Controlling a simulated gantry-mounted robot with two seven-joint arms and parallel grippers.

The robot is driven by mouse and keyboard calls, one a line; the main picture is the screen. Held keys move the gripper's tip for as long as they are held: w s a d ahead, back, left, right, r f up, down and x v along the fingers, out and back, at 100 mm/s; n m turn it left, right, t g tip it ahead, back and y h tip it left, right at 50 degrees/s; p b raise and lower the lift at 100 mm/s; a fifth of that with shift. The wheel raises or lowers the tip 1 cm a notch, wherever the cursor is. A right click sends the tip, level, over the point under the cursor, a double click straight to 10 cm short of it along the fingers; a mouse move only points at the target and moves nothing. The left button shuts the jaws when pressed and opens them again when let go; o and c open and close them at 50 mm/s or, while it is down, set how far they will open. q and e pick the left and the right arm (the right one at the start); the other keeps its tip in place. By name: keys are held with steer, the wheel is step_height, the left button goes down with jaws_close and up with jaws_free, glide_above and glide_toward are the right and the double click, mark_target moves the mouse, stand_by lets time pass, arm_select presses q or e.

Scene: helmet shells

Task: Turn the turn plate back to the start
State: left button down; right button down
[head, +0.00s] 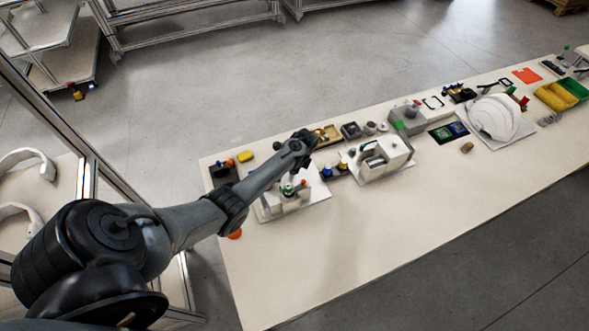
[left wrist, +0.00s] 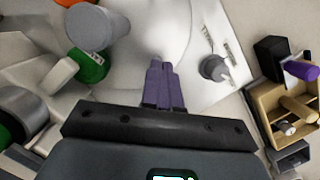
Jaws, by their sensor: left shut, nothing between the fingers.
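What looks like the turn plate, a pale round disc (left wrist: 150,25), lies on a white board in the left wrist view, partly hidden by my fingers and a grey cylinder (left wrist: 98,27). In the head view, the white board (head: 318,204) is at the near left of the table, with red and green parts on it. My left gripper (left wrist: 163,68) is shut and empty, its fingertips over the disc's area; I cannot tell whether they touch it. In the head view my arm partly covers the board. My right gripper is not in view.
In the left wrist view, a green part (left wrist: 90,66) and a white block (left wrist: 58,75) stand left of my fingers. A grey knob (left wrist: 214,68) and a wooden tray (left wrist: 262,98) are to the right. A white fixture (head: 384,158) stands beside the board; the table front is clear.

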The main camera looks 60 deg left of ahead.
arm_select(q)
steer(key=shift+a+n+g, duration=0.3)
steer(key=shift+a+n, duration=0.7)
steer(key=shift+n, duration=0.6)
stand_by(2.1)
steer(key=shift+s+a+n+h, duration=0.15)
steer(key=shift+a+n+h, duration=0.35)
steer(key=shift+n, duration=0.6)
stand_by(1.2)
steer(key=shift+s+a+n+g, duration=0.15)
steer(key=shift+a+n+g, duration=0.15)
steer(key=shift+a+n, duration=0.45)
stand_by(1.1)
